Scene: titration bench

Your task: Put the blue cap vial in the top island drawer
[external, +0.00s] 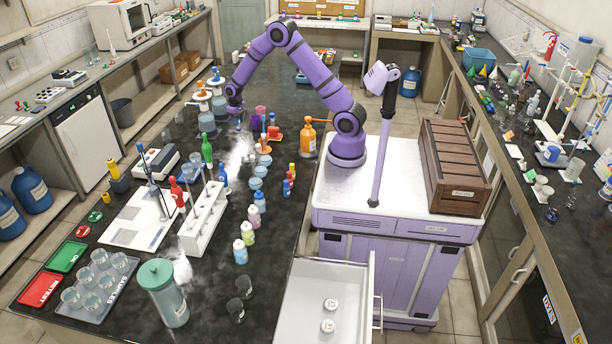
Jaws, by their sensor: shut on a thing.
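My gripper (236,107) is at the far left part of the black island top, low among the glassware. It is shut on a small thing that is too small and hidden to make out. A small blue-capped vial (287,188) stands near the middle of the island, beside red and yellow ones, well apart from my gripper. I cannot tell whether it is the task's vial. A white drawer (288,318) is pulled open at the island's near right side, with two round white-topped things (330,304) inside and bare floor around them.
An orange bottle (308,138) stands between my gripper and my base.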

